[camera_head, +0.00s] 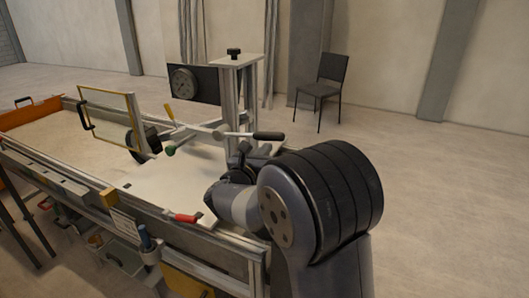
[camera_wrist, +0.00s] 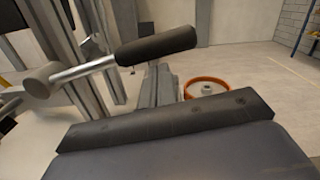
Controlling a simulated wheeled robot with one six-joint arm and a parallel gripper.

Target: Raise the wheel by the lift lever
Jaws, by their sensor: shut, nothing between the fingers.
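The lift lever, a silver rod with a black grip (camera_head: 268,135), sticks out to the right from the frame by the upright post. In the wrist view its black grip (camera_wrist: 155,45) slants up to the right, just beyond my gripper (camera_wrist: 165,125). My gripper is shut and empty. In the head view my gripper (camera_head: 242,158) is below and left of the black grip, partly hidden by my arm. I cannot tell whether it touches the lever. The dark wheel (camera_head: 147,140) is by the clear-panelled frame at the sandbed; its lower edge is hard to make out.
The sandbed (camera_head: 60,134) lies at left. A post (camera_head: 238,95) with a black knob stands behind the lever. A chair (camera_head: 322,88) stands behind. Floor at right is clear.

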